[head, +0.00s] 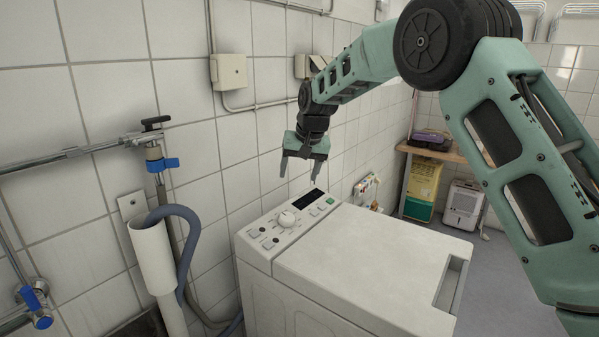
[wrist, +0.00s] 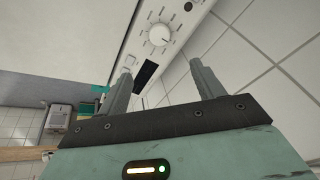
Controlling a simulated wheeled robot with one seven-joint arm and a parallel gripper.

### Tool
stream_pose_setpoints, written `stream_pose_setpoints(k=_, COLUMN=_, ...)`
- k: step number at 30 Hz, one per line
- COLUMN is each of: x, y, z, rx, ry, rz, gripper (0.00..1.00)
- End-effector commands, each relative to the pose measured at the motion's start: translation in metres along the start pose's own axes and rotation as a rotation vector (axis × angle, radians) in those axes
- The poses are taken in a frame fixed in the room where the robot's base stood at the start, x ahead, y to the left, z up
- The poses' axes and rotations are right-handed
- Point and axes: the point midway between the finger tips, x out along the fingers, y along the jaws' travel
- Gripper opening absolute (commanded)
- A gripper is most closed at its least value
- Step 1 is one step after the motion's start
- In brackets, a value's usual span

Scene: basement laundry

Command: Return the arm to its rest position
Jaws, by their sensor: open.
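My gripper (head: 302,170) hangs at the end of my green arm, fingers pointing down, above the back of the white washing machine (head: 365,262). It is open and empty, close over the control panel (head: 293,219) with its round dial (head: 286,219) and dark display. In the wrist view my gripper (wrist: 160,80) shows two spread grey fingers with nothing between them. The control panel's dial (wrist: 159,35) lies beyond the fingertips there. Whether a fingertip touches the panel cannot be told, but a gap seems to show.
A tiled wall stands close behind the panel. A tap with a blue lever (head: 162,164), a grey hose (head: 187,250) and a white standpipe (head: 152,256) are at left. A dehumidifier (head: 463,205) and a wooden shelf (head: 432,152) stand at the back right. The machine's top is clear.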

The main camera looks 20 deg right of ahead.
Motion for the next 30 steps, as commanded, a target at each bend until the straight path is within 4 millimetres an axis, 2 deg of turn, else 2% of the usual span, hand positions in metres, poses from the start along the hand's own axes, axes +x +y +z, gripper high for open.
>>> stream_pose_setpoints(k=11, x=0.000, y=-0.001, z=0.001, rx=-0.001, ry=-0.001, rz=-0.001, gripper=0.67)
stream_pose_setpoints(k=14, x=-0.006, y=-0.010, z=0.016, rx=-0.024, ry=-0.017, rz=-0.013, gripper=0.67)
stream_pose_setpoints(k=17, x=-0.018, y=-0.032, z=0.055, rx=-0.084, ry=-0.058, rz=-0.038, gripper=0.67)
stream_pose_setpoints(k=20, x=-0.035, y=-0.056, z=0.116, rx=-0.181, ry=-0.113, rz=-0.068, gripper=0.67)
stream_pose_setpoints(k=24, x=-0.061, y=-0.075, z=0.214, rx=-0.342, ry=-0.189, rz=-0.093, gripper=0.67)
stream_pose_setpoints(k=26, x=-0.071, y=-0.077, z=0.257, rx=-0.416, ry=-0.218, rz=-0.097, gripper=0.67)
stream_pose_setpoints(k=27, x=-0.078, y=-0.075, z=0.285, rx=-0.467, ry=-0.237, rz=-0.096, gripper=0.67)
stream_pose_setpoints(k=30, x=-0.091, y=-0.062, z=0.353, rx=-0.592, ry=-0.278, rz=-0.085, gripper=0.67)
